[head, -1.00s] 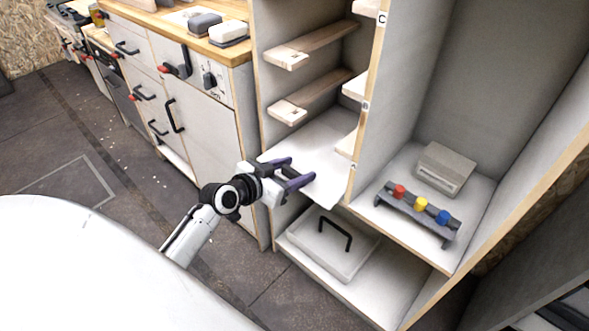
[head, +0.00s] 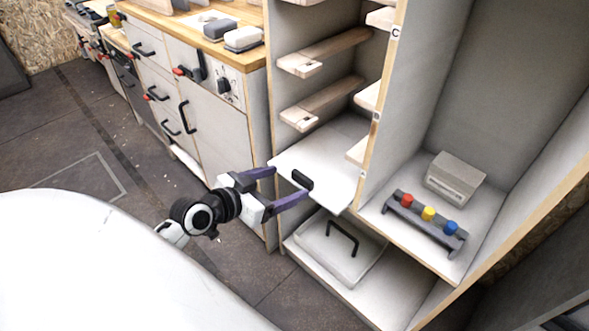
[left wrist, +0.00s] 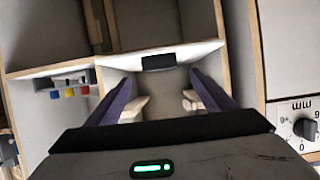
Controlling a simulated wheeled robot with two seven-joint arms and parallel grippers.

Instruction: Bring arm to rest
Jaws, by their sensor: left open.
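My left gripper (head: 291,182) is open and empty, in front of the middle cabinet at the height of a white pull-out board (head: 325,182). Its two purple fingers are spread wide. A black handle (head: 302,180) sits at the board's front edge, just beyond the fingertips. In the left wrist view the gripper (left wrist: 160,78) also shows open, with the black handle (left wrist: 158,62) ahead between the fingers and touching neither. My right gripper is out of view.
A lidded white box (head: 338,246) with a black handle lies on the low shelf. A grey rack with red, yellow and blue knobs (head: 428,214) and a grey box (head: 455,178) stand in the right compartment. Drawers (head: 205,110) are at the left. Floor (head: 110,165) is free there.

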